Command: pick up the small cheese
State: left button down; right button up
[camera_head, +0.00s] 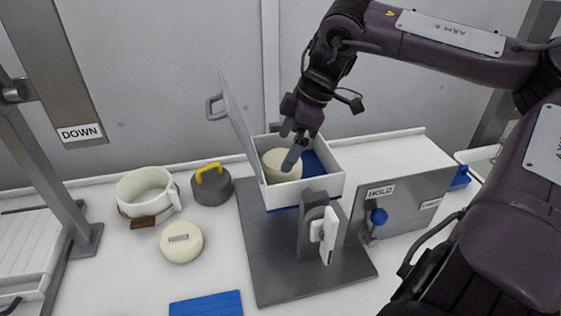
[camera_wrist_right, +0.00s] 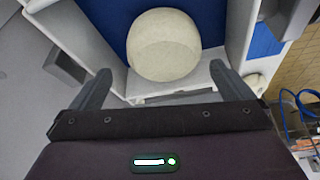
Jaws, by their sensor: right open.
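A plain cream cheese (camera_head: 281,163) sits inside a white open box with a blue floor. It also shows in the right wrist view (camera_wrist_right: 164,45) at the top middle. A second round cream cheese (camera_head: 181,242) with a small label lies on the table at the left. I cannot tell for sure which one is called small. My left gripper is not in view.
The white box (camera_head: 320,187) has its lid (camera_head: 240,118) raised on the left. A white pot (camera_head: 146,192), a grey weight with a yellow handle (camera_head: 211,187) and a blue mat (camera_head: 206,304) lie to the left. A grey HOLD panel (camera_head: 408,203) stands right of the box.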

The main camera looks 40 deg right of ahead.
aim_at(282, 157)
jog(key=x, duration=0.6)
jog(key=shift+s+a+p, duration=0.15)
jog(key=shift+s+p, duration=0.1)
jog(key=shift+p, duration=0.15)
jog(key=shift+r, duration=0.15)
jog(key=c, duration=1.1)
